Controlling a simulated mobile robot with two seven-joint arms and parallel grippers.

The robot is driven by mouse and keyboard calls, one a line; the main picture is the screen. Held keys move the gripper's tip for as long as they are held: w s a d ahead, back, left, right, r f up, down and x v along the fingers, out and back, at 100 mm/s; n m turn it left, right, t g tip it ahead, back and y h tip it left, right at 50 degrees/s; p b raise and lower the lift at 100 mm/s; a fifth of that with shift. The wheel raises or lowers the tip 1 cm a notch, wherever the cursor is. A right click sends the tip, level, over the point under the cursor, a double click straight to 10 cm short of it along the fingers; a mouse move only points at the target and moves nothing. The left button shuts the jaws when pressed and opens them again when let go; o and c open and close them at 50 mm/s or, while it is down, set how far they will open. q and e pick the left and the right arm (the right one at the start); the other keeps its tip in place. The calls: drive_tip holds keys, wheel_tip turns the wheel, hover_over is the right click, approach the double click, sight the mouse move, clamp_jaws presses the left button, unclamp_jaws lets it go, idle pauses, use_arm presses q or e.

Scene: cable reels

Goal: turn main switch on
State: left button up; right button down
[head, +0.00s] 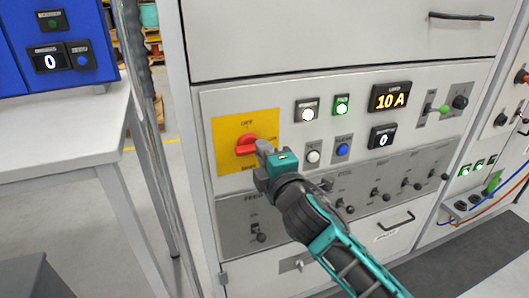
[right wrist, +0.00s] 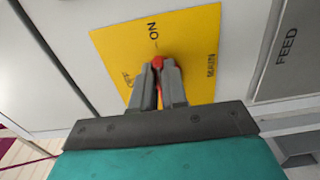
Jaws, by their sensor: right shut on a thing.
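The main switch is a red rotary handle (head: 246,146) on a yellow plate (head: 228,128) at the left of the grey cabinet panel. The plate carries an OFF mark above and an ON mark to the right in the head view. My right gripper (head: 266,158) is at the handle, its fingers closed around part of it. In the right wrist view the fingers (right wrist: 162,85) pinch the red handle (right wrist: 158,62), and only a small part of the red shows between and above them. My left gripper is not in view.
Right of the plate are a lit green button (head: 341,106), a display reading 10 A (head: 390,97), a blue button (head: 342,150) and a counter reading 0 (head: 382,136). Several toggle switches line the grey strip (head: 290,206) below. A white table (head: 60,140) stands at left.

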drive_tip(key=c, duration=1.2)
unclamp_jaws()
drive_tip(key=shift+o, duration=0.2)
drive_tip(key=v, duration=1.3)
drive_tip(key=s+d+f+m+g+h, duration=0.1)
drive_tip(key=s+d+f+m, duration=0.3)
drive_tip(key=f, duration=0.5)
drive_tip(key=s+d+f+m+g+h, duration=0.1)
drive_tip(key=s+d+f+m+g, duration=0.2)
drive_tip(key=s+f+m, duration=0.2)
drive_tip(key=s+d+f+m+g+h, duration=0.1)
drive_tip(key=s+d+f+m, duration=0.3)
drive_tip(key=f+m, duration=0.5)
wheel_tip(320, 180, down, 5)
drive_tip(key=shift+s+d+r+m+g+h+p, duration=0.15)
drive_tip(key=shift+s+d+m+g+h+p, duration=0.25)
drive_tip(key=shift+g, duration=0.3)
